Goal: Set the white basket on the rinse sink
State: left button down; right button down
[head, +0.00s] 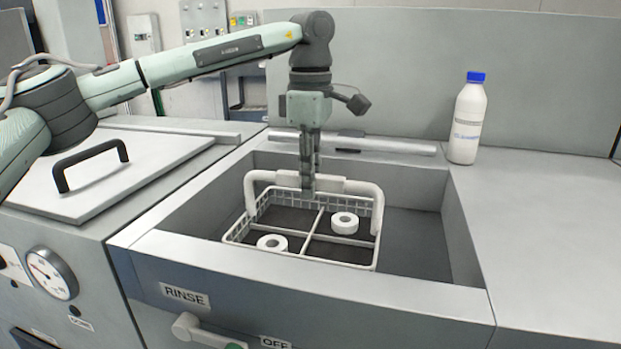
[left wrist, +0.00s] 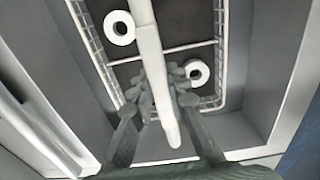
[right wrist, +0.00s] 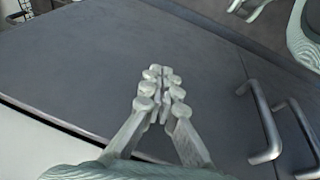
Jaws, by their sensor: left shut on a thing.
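The white basket (head: 378,232) is a wire frame with a thick white handle and a divided inside. It is inside the rinse sink (head: 300,272), within the sink's walls; whether it touches the bottom I cannot tell. Two white rings lie in it, one at the front left (head: 272,243) and one at the right (head: 345,222). My left gripper (head: 308,185) points down and is shut on the middle of the handle. In the left wrist view the handle (left wrist: 150,60) runs between the fingers (left wrist: 160,105). My right gripper (right wrist: 162,88) has its fingertips close together with nothing visible between them.
A white bottle with a blue cap (head: 468,120) stands behind the sink's right corner. A lid with a black handle (head: 92,163) lies on the left unit. A grey bar (head: 370,146) lies behind the sink. In the right wrist view, cabinet handles (right wrist: 262,125) show.

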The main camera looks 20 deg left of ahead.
pick_arm(q)
jog(key=c, duration=1.5)
grip_release()
pick_arm(e)
jog(key=shift+s+r, duration=0.1)
